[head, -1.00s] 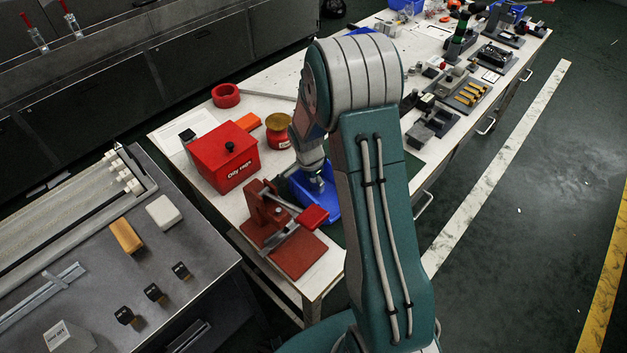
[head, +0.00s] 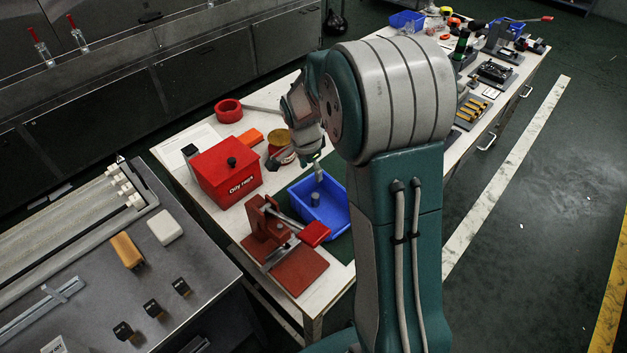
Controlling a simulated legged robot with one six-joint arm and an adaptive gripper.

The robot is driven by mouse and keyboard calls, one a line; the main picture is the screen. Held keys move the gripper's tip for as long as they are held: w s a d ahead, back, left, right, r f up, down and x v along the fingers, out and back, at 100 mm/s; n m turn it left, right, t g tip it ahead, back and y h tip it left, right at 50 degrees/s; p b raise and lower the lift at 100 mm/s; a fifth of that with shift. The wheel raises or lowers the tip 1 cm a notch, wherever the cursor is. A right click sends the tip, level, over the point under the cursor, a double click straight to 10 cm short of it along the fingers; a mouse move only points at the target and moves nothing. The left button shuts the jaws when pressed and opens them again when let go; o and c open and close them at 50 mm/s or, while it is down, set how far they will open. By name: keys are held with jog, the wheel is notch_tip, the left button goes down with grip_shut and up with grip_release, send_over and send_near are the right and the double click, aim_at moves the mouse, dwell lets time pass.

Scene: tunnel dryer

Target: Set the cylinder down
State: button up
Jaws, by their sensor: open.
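A small grey cylinder (head: 315,199) stands in the blue bin (head: 338,217) on the white workbench, apart from the bin's walls as far as I can see. My gripper (head: 297,162) is open and empty, above and behind the bin. Its fingers are spread, one over the bin's back edge and one to the left, in front of the gold-lidded red tin. My arm hides part of the bench to the right of the bin.
A red oily rags box (head: 225,172) stands left of the bin. A red clamp press (head: 282,245) stands close in front, its red handle near the bin. A red ring (head: 228,110) and a gold-lidded red tin (head: 279,142) are behind. Fixtures fill the bench's far end.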

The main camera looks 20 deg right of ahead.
jog(key=s+a+r+n+t, duration=0.2)
jog(key=s+a+r+n, duration=0.2)
jog(key=s+r+n, duration=0.3)
jog(key=s+a+r+n+t+y, duration=0.1)
jog(key=s+a+r+n+t, duration=0.2)
jog(key=s+r+n, duration=0.4)
jog(key=s+a+r, duration=0.1)
jog(key=s+r, duration=0.2)
jog(key=s, duration=0.6)
jog(key=shift+s+r+n, duration=0.35)
jog(key=shift+s+n, duration=0.05)
jog(key=shift+d, duration=0.1)
